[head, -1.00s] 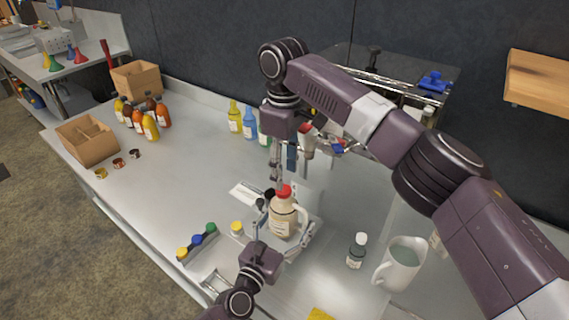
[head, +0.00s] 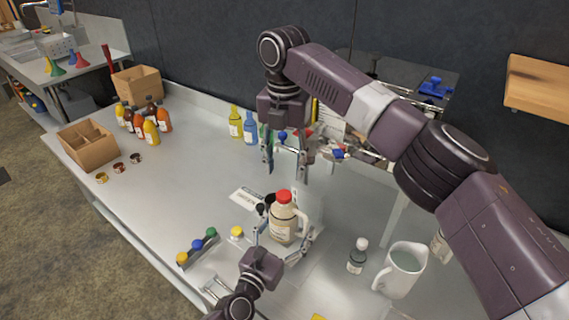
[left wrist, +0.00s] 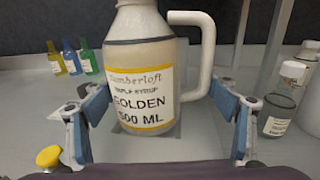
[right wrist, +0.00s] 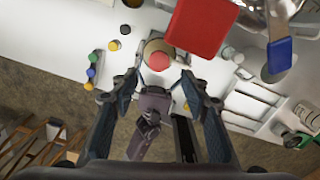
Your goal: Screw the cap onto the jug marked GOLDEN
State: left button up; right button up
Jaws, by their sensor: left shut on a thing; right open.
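The jug marked GOLDEN (head: 283,226) stands upright on the worktop, cream-coloured with a handle on its right; its label shows in the left wrist view (left wrist: 140,100). A red cap (head: 284,196) sits on its neck and shows from above in the right wrist view (right wrist: 158,61). How tightly it is seated I cannot tell. My left gripper (head: 286,234) is shut on the jug low on its body, one finger on each side. My right gripper (head: 287,177) is open and empty just above the cap, fingers pointing down.
A loose yellow cap (head: 237,233) and a rack of coloured caps (head: 197,244) lie left of the jug. A small white-capped bottle (head: 357,257) and a pitcher (head: 403,270) stand to the right. Coloured bottles (head: 236,122) and the evaporator's valve handles (head: 338,153) are behind.

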aim_at(286, 194)
jog(key=shift+n, duration=0.5)
jog(key=shift+f, duration=4)
grip_shut()
jog(key=m, duration=0.5)
jog(key=shift+m, duration=0.4)
jog(key=m, duration=0.4)
jog(key=shift+d, duration=0.15)
